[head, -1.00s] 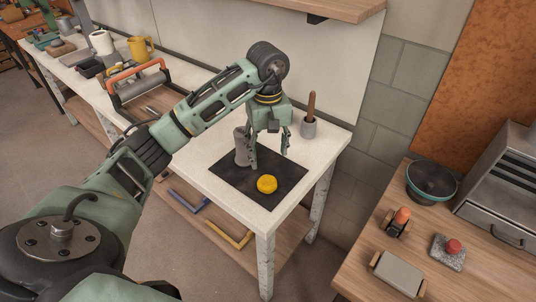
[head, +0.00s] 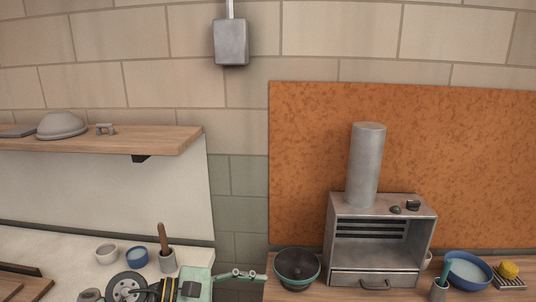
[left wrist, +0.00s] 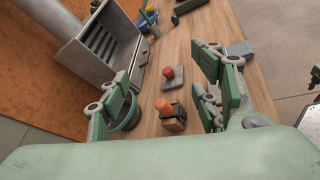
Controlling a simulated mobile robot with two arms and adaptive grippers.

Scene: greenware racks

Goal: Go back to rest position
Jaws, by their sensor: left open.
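My left gripper (left wrist: 163,78) is open and empty in the left wrist view, with its green jointed fingers at either side. It hangs above the wooden bench (left wrist: 205,30). A block with an orange top (left wrist: 170,116) and a grey slab with a red knob (left wrist: 172,80) stand on the bench beneath. In the head view only part of this gripper (head: 238,275) shows at the bottom edge, in front of the gap between the white table (head: 70,250) and the bench.
A metal oven-like box (head: 378,240) with a tall cylinder (head: 366,165) stands on the bench. A dark bowl (head: 297,266) is left of it; a blue bowl (head: 467,270) is right. A wooden shelf (head: 170,140) overhangs the white table, which holds a tool pot (head: 167,261).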

